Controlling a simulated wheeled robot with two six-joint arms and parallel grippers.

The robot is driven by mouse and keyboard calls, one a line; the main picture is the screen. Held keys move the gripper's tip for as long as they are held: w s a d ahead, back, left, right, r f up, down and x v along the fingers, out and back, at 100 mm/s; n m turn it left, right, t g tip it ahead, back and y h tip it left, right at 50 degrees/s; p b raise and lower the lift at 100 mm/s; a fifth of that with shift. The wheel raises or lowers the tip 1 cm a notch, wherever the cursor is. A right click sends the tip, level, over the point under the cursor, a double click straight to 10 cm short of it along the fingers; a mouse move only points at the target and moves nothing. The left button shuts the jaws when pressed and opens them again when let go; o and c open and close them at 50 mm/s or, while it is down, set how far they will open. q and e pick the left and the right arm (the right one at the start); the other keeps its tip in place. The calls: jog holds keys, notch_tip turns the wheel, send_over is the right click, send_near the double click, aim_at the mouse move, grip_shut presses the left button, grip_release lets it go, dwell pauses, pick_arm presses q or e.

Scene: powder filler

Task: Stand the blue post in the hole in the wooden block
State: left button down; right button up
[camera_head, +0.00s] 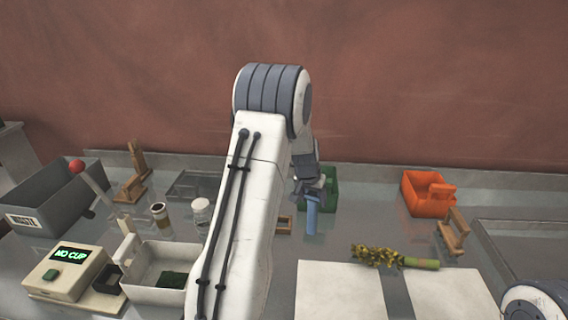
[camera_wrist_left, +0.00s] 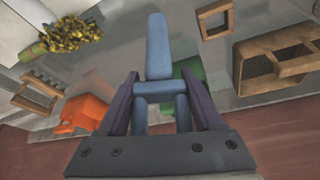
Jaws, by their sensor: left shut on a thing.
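My left gripper (camera_head: 311,190) is shut on the blue post (camera_head: 312,217), which hangs below the fingers in the head view. In the left wrist view the post (camera_wrist_left: 158,45) sticks out between the dark fingers of the left gripper (camera_wrist_left: 160,82). A small wooden block with a square opening (camera_head: 284,230) lies on the table just left of the post, partly hidden by my left arm. In the left wrist view the block (camera_wrist_left: 215,34) is apart from the post, to its upper right. My right gripper is not in view.
A green bin (camera_head: 331,188) stands behind the post. An orange bin (camera_head: 424,204) and a wooden rack (camera_head: 453,240) are at right. A yellow-flowered stalk (camera_head: 380,257) lies near white panels (camera_head: 335,292). A white tray (camera_head: 163,260) and a scale-like device (camera_head: 66,272) are at left.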

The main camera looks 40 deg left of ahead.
pick_arm(q)
jog(key=w+a+r+n+y+p, duration=0.1)
jog(key=a+n, duration=0.3)
jog(key=a, duration=0.9)
jog(key=shift+r+y+p, duration=0.4)
jog(key=shift+r+p, duration=0.2)
jog(key=shift+p, duration=0.25)
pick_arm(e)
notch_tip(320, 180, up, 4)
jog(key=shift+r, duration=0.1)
pick_arm(q)
jog(key=shift+f+g, duration=0.1)
jog(key=shift+g, duration=0.2)
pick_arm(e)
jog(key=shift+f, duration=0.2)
pick_arm(q)
jog(key=shift+f, duration=0.1)
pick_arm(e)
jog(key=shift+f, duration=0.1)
pick_arm(q)
notch_tip(320, 180, down, 8)
jog(key=b, duration=0.6)
jog(key=shift+b, duration=0.3)
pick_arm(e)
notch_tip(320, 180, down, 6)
pick_arm(q)
jog(key=shift+f, duration=0.1)
